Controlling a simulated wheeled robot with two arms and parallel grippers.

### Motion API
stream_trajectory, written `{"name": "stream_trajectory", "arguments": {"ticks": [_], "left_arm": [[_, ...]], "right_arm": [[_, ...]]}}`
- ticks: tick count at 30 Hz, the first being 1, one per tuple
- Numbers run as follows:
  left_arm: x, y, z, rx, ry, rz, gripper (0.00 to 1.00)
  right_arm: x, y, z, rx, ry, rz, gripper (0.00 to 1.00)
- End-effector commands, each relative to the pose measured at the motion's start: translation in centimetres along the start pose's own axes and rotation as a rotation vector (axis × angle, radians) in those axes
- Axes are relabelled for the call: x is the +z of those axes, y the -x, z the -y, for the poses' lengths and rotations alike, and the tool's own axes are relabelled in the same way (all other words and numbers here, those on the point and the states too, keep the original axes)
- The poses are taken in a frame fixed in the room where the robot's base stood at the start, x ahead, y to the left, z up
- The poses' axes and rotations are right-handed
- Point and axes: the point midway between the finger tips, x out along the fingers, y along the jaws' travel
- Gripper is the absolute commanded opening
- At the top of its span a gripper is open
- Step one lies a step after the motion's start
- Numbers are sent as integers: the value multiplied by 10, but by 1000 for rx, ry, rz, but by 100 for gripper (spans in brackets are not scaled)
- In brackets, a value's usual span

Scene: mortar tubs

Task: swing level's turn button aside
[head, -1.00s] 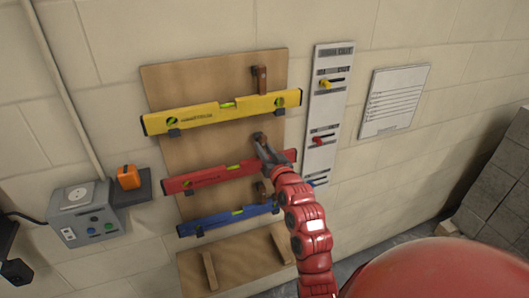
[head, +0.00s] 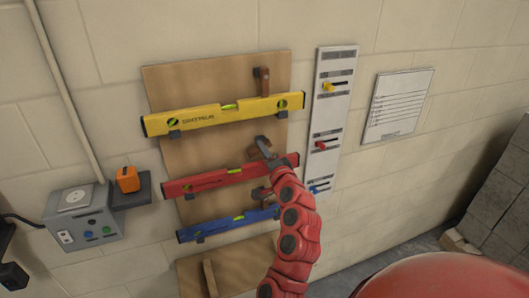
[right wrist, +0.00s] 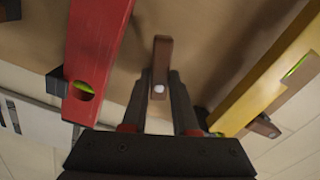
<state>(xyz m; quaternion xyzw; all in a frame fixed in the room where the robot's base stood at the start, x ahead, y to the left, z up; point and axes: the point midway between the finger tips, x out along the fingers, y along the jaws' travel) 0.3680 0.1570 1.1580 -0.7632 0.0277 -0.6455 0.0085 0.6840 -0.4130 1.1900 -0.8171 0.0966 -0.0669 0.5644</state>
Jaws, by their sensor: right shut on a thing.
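A red level (head: 225,178) lies across the brown board, between a yellow level (head: 215,118) and a blue level (head: 225,224). The wooden turn button (head: 253,153) above the red level is partly covered by my right gripper (head: 263,148) in the head view. My right gripper is shut on the button. My left gripper is not in view.
Other turn buttons sit by the yellow level (head: 261,82) and the blue level (head: 261,193). A white panel with coloured sliders (head: 327,110) hangs right of the board (head: 200,83). A grey socket box (head: 82,220) and an orange object (head: 128,179) are at left.

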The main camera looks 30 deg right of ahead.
Motion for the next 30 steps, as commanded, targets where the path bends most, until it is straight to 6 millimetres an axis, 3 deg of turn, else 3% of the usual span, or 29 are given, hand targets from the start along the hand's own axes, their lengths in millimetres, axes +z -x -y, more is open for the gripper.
{"name": "stream_trajectory", "arguments": {"ticks": [12, 30], "left_arm": [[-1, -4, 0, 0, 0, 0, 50], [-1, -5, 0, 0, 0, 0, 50]], "right_arm": [[1, 0, 2, 2, -280, 2, 0], [0, 0, 3, 2, -363, 1, 0]]}}
